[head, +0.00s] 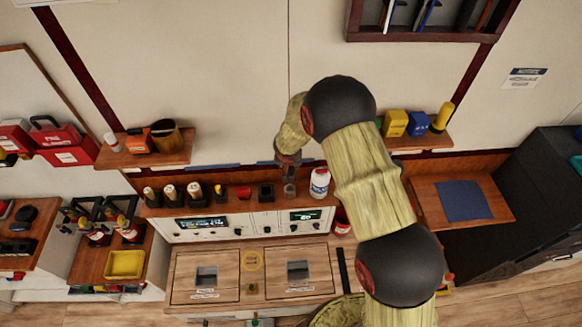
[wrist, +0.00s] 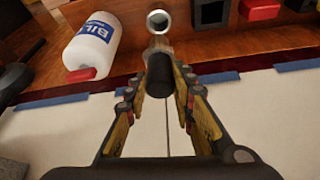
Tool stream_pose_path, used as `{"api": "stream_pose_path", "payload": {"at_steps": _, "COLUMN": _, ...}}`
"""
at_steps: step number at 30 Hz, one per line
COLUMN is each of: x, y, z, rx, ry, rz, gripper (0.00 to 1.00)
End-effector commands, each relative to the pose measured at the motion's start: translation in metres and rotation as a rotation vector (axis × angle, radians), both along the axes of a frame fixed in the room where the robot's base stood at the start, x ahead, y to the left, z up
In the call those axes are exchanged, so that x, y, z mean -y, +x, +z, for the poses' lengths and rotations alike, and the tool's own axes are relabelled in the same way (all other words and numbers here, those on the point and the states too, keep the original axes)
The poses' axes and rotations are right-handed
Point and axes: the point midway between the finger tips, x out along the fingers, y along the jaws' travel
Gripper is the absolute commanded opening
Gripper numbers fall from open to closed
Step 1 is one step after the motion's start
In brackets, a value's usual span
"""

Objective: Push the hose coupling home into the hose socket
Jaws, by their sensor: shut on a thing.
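My gripper (wrist: 160,88) is shut on the hose coupling (wrist: 161,72), a dark cylinder with a metal front end. The coupling points away from my wrist toward the hose socket (wrist: 158,20), a round metal ring with a dark bore on the wooden shelf. The metal end appears just short of the ring in the wrist view; I cannot tell the exact gap. In the head view my gripper (head: 289,160) hangs above the back shelf, over a small grey piece (head: 290,188) that looks like the socket. The coupling is hard to make out there.
Black square holders (wrist: 210,12) and a red piece (wrist: 259,9) stand on the other side. The wall (wrist: 60,135) is close behind.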

Motion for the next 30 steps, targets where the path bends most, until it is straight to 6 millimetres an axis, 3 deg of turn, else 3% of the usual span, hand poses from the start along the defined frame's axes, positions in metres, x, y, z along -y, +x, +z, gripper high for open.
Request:
{"api": "stream_pose_path", "payload": {"at_steps": 12, "x": 0.0, "y": 0.001, "z": -0.001, "rx": 0.003, "ry": 0.002, "rz": 0.0, "gripper": 0.0}}
{"api": "stream_pose_path", "payload": {"at_steps": 30, "x": 0.0, "y": 0.001, "z": -0.054, "rx": 0.002, "ry": 0.002, "rz": 0.0, "gripper": 0.0}}
